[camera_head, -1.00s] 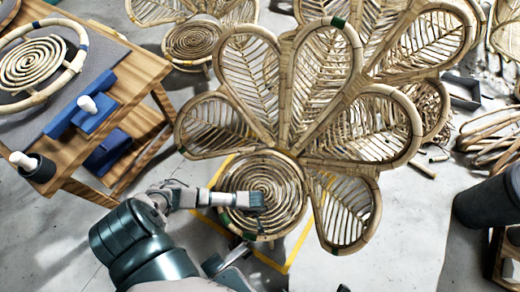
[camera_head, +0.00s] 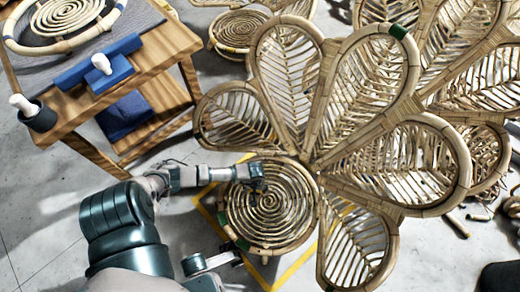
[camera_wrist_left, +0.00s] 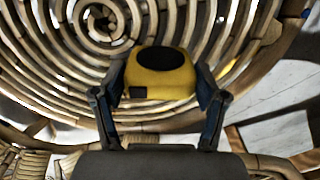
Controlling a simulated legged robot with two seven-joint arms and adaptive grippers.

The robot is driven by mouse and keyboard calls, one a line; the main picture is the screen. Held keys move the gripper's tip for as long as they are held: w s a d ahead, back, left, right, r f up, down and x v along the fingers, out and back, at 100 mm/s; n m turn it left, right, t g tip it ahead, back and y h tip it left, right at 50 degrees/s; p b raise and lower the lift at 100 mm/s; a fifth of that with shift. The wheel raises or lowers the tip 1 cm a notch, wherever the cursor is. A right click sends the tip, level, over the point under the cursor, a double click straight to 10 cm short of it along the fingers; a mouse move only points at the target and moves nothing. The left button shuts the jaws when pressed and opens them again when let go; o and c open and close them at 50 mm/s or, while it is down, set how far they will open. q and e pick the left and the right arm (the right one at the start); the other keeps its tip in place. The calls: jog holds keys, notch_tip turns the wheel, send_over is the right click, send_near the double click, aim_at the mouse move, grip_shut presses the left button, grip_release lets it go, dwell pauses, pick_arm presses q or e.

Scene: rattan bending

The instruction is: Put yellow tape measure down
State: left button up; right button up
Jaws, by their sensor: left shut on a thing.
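The yellow tape measure (camera_wrist_left: 162,84) with a black top shows in the left wrist view between both fingers of my left gripper (camera_wrist_left: 160,92). The gripper is shut on it. Behind it is the spiral rattan seat (camera_wrist_left: 70,75). In the head view my left gripper (camera_head: 258,184) is over the upper middle of the round seat (camera_head: 285,228) of the petal-backed rattan chair. The tape measure cannot be made out there. I cannot tell whether it touches the seat.
A wooden table (camera_head: 168,62) at upper left holds a rattan spiral piece (camera_head: 68,14), a blue tool (camera_head: 98,62) and a dark cup-like item (camera_head: 38,116). The tall petal back (camera_head: 345,105) rises behind the seat. More rattan chairs fill the upper right. Yellow tape (camera_head: 292,268) marks the floor.

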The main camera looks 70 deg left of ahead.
pick_arm(q)
jog(key=shift+r, duration=0.15)
jog(key=o, duration=1.5)
jog(key=shift+f, duration=0.2)
jog(key=shift+r, duration=0.1)
